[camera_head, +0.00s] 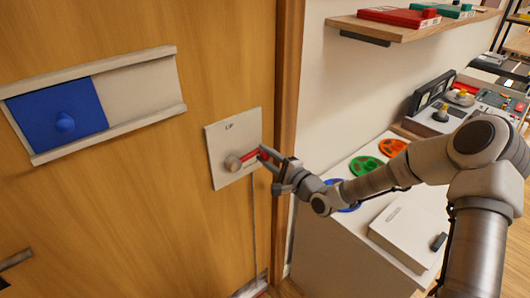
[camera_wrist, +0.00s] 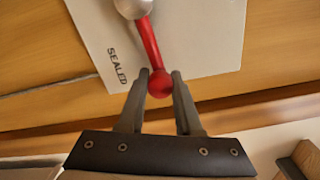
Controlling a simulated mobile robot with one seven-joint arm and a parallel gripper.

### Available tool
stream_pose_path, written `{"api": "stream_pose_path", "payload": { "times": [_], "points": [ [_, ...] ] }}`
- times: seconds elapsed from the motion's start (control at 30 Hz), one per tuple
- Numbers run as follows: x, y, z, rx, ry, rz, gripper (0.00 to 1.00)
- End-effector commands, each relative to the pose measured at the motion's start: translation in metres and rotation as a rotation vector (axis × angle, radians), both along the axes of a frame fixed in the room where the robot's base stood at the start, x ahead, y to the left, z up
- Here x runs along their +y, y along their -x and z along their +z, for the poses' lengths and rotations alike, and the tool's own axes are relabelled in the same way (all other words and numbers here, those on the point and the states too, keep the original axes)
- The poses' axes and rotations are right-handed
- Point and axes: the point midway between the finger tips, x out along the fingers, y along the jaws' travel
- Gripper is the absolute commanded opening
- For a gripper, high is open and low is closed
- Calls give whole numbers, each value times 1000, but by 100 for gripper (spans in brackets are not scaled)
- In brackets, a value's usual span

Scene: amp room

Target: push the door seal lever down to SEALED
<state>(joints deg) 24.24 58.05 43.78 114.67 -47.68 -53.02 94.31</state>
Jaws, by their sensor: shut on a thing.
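The door seal lever (camera_head: 252,155) is a red handle on a round grey pivot (camera_head: 233,163). It is mounted on a pale plate (camera_head: 222,139) on the wooden door, marked UP at its top. The lever points right and slightly up. In the wrist view its red ball end (camera_wrist: 160,84) sits between the two fingers of my gripper (camera_wrist: 160,76), which also shows in the head view (camera_head: 268,158). My gripper is shut on the lever's ball end. The word SEALED (camera_wrist: 117,66) is printed on the plate in the wrist view; it cannot be made out in the head view.
A blue sliding panel (camera_head: 58,119) with a knob is at the left of the door. The wooden door frame (camera_head: 287,90) stands just right of the plate. A white counter (camera_head: 335,245) with coloured reels and a pale box (camera_head: 405,228) lies under my arm.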

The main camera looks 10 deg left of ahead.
Motion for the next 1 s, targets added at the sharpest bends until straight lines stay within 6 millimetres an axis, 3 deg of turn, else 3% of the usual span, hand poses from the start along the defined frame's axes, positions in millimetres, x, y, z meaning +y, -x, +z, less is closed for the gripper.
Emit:
{"api": "stream_pose_path", "payload": {
  "times": [0.53, 0.57, 0.7, 1.0],
  "points": [
    [0, 0, -3, 20, -16, 0, 0],
    [0, 0, -3, 21, -15, 1, 37],
    [0, 0, -3, 20, -16, 0, 62],
    [-1, 0, -2, 18, -14, 0, 63]
  ]
}}
